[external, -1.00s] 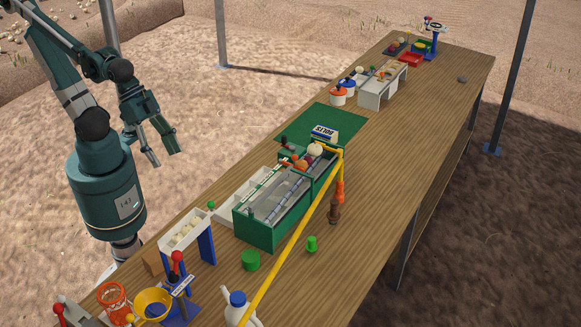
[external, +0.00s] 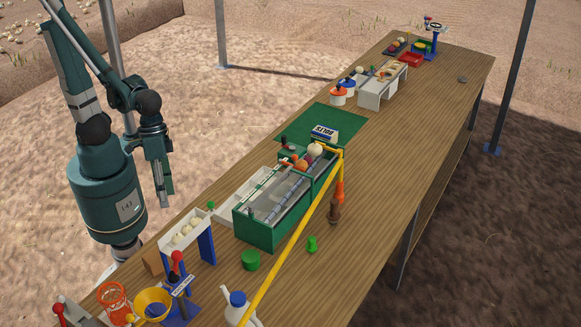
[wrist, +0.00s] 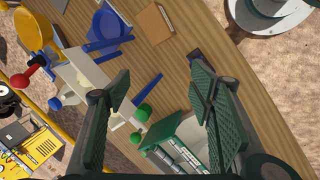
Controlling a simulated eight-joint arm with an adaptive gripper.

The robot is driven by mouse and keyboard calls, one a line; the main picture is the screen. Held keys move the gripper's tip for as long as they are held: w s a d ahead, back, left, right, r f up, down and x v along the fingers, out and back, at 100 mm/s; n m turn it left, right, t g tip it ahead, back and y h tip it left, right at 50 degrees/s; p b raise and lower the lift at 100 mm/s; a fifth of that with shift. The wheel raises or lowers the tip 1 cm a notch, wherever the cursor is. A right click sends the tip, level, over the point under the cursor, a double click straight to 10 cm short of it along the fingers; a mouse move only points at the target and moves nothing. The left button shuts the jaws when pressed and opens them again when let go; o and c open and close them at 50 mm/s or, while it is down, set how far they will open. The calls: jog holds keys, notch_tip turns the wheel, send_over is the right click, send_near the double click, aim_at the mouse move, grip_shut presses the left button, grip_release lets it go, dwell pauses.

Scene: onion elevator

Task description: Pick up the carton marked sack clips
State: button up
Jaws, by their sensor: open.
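No carton shows a readable "sack clips" mark. A white and blue carton (external: 324,132), with lettering that looks like "BOLTS", stands by the green mat. My gripper (external: 165,203) hangs pointing down, left of the bench and apart from everything on it. In the wrist view my gripper (wrist: 158,72) is open, its two fingers wide apart with nothing held.
A white tray on blue legs (external: 187,230) stands at the bench's left edge. A green trough machine (external: 270,232) with a long yellow bar (external: 290,245) fills the middle. A red-knobbed blue stand (external: 178,290) and yellow funnel (external: 153,303) are nearby. The bench's right side is mostly clear.

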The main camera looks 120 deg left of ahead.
aim_at(157, 254)
jog(key=d+f+n+g, duration=0.1)
jog(key=d+f+n, duration=0.1)
jog(key=f, duration=0.1)
jog(key=w+d+f+n+g+h+b, duration=0.1)
jog(key=d+f+n, duration=0.1)
jog(key=f, duration=0.2)
jog(key=w+d+f+n+g, duration=0.1)
jog(key=d+f, duration=0.2)
jog(key=f, duration=0.1)
jog(key=shift+n+h+b, duration=0.3)
jog(key=shift+n, duration=0.1)
jog(key=shift+d+f+n+g, duration=0.3)
jog(key=shift+f+g, duration=0.1)
jog(key=shift+f, duration=0.25)
jog(key=shift+b+x, duration=0.35)
jog(key=shift+x, duration=0.9)
jog(key=shift+d+f, duration=0.1)
jog(key=shift+f, duration=0.05)
jog(key=shift+b+x, duration=0.7)
jog(key=shift+x, duration=1.75)
